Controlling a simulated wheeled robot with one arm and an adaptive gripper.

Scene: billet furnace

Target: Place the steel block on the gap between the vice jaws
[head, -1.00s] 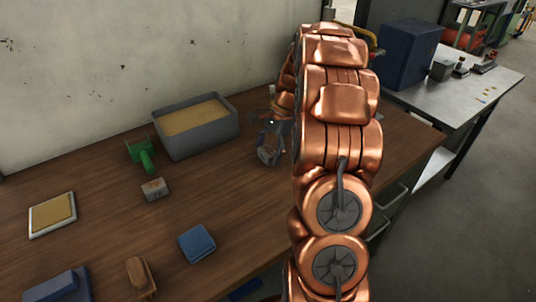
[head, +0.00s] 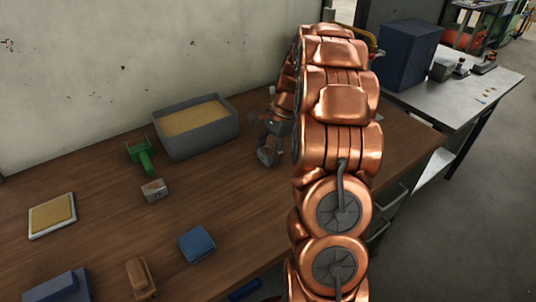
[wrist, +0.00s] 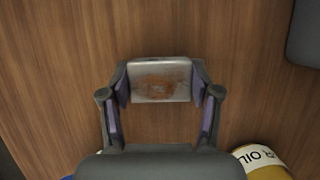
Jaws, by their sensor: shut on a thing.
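The steel block (wrist: 160,80) is a grey piece with a rusty brown patch on its face. In the wrist view it sits between the two fingertips of my gripper (wrist: 161,88), which is shut on its left and right sides. Bare wood lies around it; I cannot tell whether it touches the table. In the head view my gripper (head: 268,156) is over the bench, right of the grey bin, partly hidden by my arm. I cannot clearly make out the vice jaws or their gap in either view.
The wooden bench (head: 105,200) holds a grey bin (head: 197,140) of tan material, a green tool (head: 141,155), a small grey block (head: 153,190), a blue block (head: 196,243) and a brown brush-like item (head: 140,278). A yellow oil container (wrist: 262,160) is close to my gripper.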

